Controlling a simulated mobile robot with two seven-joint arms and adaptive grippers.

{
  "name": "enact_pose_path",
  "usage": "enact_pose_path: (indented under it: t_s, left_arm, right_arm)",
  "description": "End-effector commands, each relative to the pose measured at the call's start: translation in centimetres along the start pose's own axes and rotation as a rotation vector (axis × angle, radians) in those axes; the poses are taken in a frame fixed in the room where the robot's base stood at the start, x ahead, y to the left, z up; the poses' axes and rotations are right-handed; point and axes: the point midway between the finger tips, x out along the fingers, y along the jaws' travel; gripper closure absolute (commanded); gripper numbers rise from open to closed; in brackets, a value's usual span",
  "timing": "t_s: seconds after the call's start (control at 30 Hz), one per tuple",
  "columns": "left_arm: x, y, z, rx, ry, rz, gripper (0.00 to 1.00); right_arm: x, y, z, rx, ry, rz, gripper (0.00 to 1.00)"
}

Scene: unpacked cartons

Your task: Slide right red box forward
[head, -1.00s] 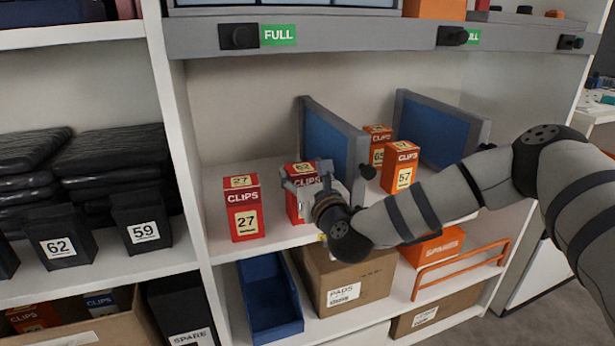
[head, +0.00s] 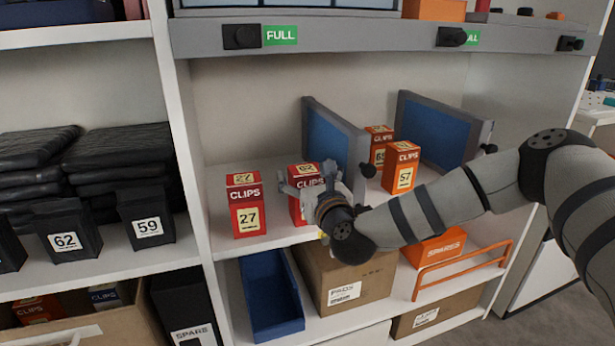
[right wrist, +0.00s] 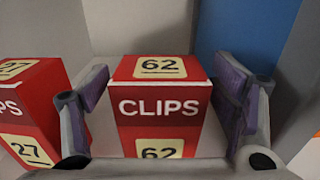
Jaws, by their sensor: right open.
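The red CLIPS box marked 62 (head: 297,209) stands upright on the middle shelf, right of the red CLIPS box marked 27 (head: 246,206). In the right wrist view, box 62 (right wrist: 160,107) is centred between the fingers and faces me. My right gripper (right wrist: 167,88) is open, with one finger on each side of that box; a gap shows at the left finger, and contact on the right is unclear. In the head view, my right gripper (head: 313,187) covers part of the box's front. My left gripper is out of view.
A blue-and-grey divider (head: 333,140) stands just right of box 62. Beyond it are orange-red boxes marked 57 (head: 402,168) and, behind, a partly hidden one (head: 378,135). A second divider (head: 437,130) stands further right. A blue bin (head: 270,300) sits below.

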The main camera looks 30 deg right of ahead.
Motion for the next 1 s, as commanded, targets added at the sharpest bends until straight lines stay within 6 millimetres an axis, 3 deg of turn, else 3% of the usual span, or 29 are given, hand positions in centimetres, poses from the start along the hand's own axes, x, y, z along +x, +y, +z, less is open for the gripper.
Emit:
enact_pose_path:
  t_s: [0.17, 0.4, 0.6, 1.0]
  left_arm:
    - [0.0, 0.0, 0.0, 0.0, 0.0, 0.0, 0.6]
    - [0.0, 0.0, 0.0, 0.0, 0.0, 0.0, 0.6]
    - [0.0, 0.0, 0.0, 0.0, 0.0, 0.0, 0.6]
    - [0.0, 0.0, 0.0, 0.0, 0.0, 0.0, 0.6]
  right_arm:
    - [-2.0, 0.0, -0.1, 0.002, 0.003, 0.001, 0.2]
    - [-7.8, 0.0, -0.1, 0.001, 0.003, 0.003, 0.2]
    - [-11.0, 0.0, -0.1, 0.0, 0.001, 0.001, 0.2]
    - [-12.0, 0.0, 0.0, 0.0, 0.0, 0.0, 0.2]
